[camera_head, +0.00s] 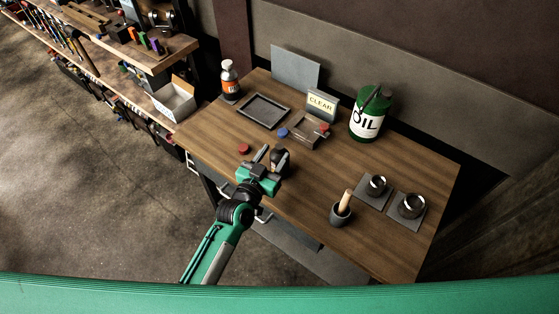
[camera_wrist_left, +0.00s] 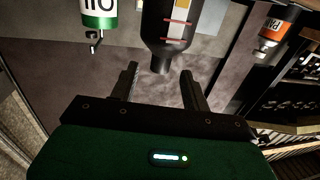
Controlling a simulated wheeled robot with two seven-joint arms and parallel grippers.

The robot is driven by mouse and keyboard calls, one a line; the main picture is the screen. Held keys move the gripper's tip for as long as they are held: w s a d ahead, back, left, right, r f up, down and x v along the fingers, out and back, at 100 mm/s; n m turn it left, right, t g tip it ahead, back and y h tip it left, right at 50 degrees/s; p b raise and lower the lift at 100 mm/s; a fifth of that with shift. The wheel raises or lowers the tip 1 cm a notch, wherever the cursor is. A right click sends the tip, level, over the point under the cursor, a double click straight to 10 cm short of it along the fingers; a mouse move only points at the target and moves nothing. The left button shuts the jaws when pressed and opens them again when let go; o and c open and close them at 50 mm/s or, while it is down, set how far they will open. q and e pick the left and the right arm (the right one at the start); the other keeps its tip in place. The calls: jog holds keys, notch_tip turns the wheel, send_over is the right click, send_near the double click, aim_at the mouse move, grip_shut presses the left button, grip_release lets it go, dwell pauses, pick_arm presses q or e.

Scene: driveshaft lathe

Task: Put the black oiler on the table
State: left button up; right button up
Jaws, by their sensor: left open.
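The black oiler (camera_head: 281,159) is a small dark bottle near the table's front left edge. It appears to stand on the wooden table (camera_head: 300,197); its base is partly hidden by my gripper. In the left wrist view, which is upside down, the oiler (camera_wrist_left: 170,32) shows a pale label with red lines, its narrow end toward my fingers. My left gripper (camera_head: 268,155) is open and empty, close beside the oiler. The open fingers also show in the wrist view (camera_wrist_left: 160,85), with the oiler just beyond their tips. My right gripper is not in view.
A green oil can (camera_head: 368,115), an orange-labelled bottle (camera_head: 229,82), a square tray (camera_head: 263,111) and a "CLEAR" sign (camera_head: 321,105) stand toward the back. A pot with a wooden handle (camera_head: 340,216) and two dark rings are at right. The table's middle is clear.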

aim_at(277, 150)
pick_arm(q)
jog(key=p+x, duration=0.1)
jog(key=x, duration=0.3)
grip_shut()
